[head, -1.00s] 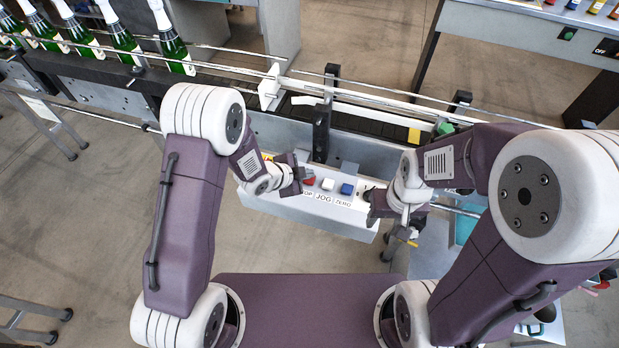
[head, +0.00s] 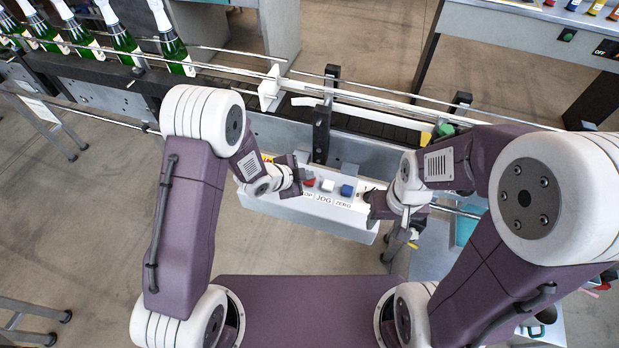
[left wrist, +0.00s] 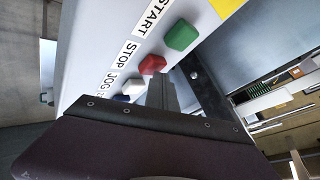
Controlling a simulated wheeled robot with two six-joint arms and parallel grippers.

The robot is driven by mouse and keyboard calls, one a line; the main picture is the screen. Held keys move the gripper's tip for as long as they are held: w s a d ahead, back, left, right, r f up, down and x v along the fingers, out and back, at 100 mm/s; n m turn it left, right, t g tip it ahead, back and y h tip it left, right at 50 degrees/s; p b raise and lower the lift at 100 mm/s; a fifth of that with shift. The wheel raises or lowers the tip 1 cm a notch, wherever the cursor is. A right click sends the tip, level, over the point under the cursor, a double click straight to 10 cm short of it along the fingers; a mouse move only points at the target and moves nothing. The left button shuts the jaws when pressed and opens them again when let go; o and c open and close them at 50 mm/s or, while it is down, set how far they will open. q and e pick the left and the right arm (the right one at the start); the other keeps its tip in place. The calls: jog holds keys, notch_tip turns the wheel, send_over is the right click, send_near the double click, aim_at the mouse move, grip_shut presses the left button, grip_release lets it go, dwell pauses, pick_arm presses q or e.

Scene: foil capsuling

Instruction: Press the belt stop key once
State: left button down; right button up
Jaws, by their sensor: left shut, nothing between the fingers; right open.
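The red STOP key (left wrist: 152,65) sits on a pale control box (head: 300,207), between the green START key (left wrist: 182,35) and the white JOG key (left wrist: 133,86). The red key also shows in the head view (head: 309,182), partly beside my left gripper (head: 299,177). In the left wrist view my left gripper (left wrist: 160,82) is shut and empty, its fingertips close to the red key; I cannot tell whether they touch it. My right gripper (head: 374,203) is open at the right end of the box.
A blue key (head: 346,190) sits right of the white key. A conveyor (head: 375,122) with guide rails runs behind the box, and green bottles (head: 173,47) stand on its left part. A dark upright post (head: 321,132) stands close behind the keys.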

pick_arm(q)
jog(key=shift+r+p, duration=0.4)
jog(key=shift+r, duration=0.3)
notch_tip(320, 180, up, 5)
jog(key=p, duration=0.4)
jog(key=shift+r, duration=0.1)
dwell(0.5)
